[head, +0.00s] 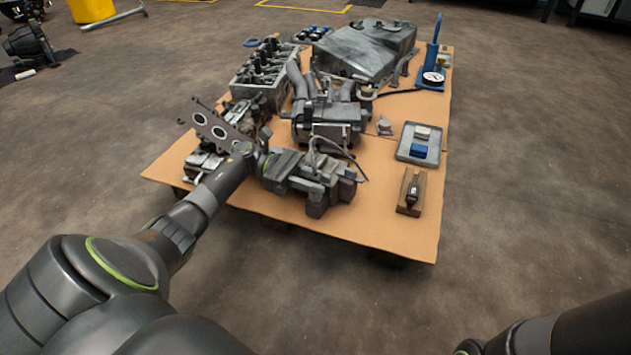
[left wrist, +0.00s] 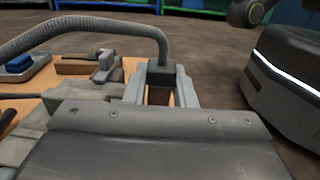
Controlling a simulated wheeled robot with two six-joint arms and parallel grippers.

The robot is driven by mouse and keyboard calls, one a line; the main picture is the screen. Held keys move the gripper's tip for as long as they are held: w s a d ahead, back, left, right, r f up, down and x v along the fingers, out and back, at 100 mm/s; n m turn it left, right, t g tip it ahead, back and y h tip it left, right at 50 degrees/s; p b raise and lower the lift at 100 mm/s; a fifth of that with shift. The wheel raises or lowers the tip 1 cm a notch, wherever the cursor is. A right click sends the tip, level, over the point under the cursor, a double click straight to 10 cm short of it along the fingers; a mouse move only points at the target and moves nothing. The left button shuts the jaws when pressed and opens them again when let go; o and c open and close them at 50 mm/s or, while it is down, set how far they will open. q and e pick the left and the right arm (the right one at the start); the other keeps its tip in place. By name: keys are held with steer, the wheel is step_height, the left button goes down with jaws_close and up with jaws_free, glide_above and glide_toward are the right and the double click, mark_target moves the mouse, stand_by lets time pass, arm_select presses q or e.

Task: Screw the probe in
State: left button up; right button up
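A small dark piece with a light mark, which may be the probe (head: 413,194), rests on a wooden block (head: 406,208) near the table's front right corner. The wooden block also shows in the left wrist view (left wrist: 75,66), left of the fingers. My left gripper (head: 343,190) is over the front of the table, left of the block and apart from it. A threaded hole for the probe cannot be made out. My right gripper is out of view.
A grey tray (head: 405,154) with a blue box (head: 419,151) lies behind the block. Engine parts (head: 322,118), a flange plate (head: 213,127) and a large grey cover (head: 365,50) crowd the left and back. A blue gauge stand (head: 432,70) stands at back right. Table is clear around the block.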

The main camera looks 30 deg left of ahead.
arm_select(q)
steer(key=shift+o, duration=1)
steer(key=shift+r, duration=0.3)
steer(key=shift+o, duration=0.8)
steer(key=shift+f, duration=0.15)
steer(key=s+a+p, duration=0.1)
steer(key=a, duration=0.6)
steer(key=shift+a, duration=0.25)
